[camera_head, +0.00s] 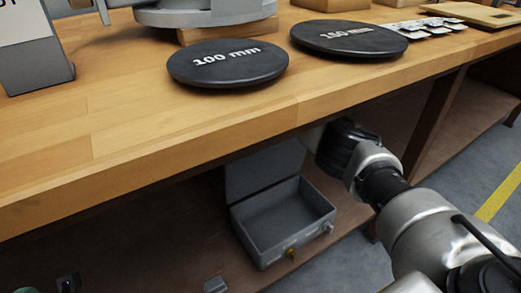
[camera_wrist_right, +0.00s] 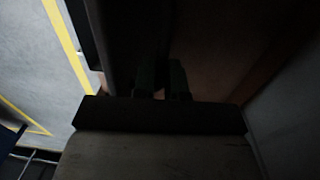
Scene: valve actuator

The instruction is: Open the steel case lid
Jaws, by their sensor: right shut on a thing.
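The grey steel case (camera_head: 283,225) stands on the lower shelf under the bench in the head view. Its lid (camera_head: 262,172) stands raised at the back, and the inside of the case looks empty. The bench edge hides the gripper there. In the dark right wrist view, my right gripper (camera_wrist_right: 162,82) is shut on the lid, though the contact is hard to see.
The bench top (camera_head: 130,135) overhangs the case closely from above. Two black discs, marked 100 mm (camera_head: 228,63) and 150 mm (camera_head: 349,39), lie on it. Bench legs (camera_head: 436,115) stand to the right. A small grey item (camera_head: 215,285) lies on the shelf left of the case.

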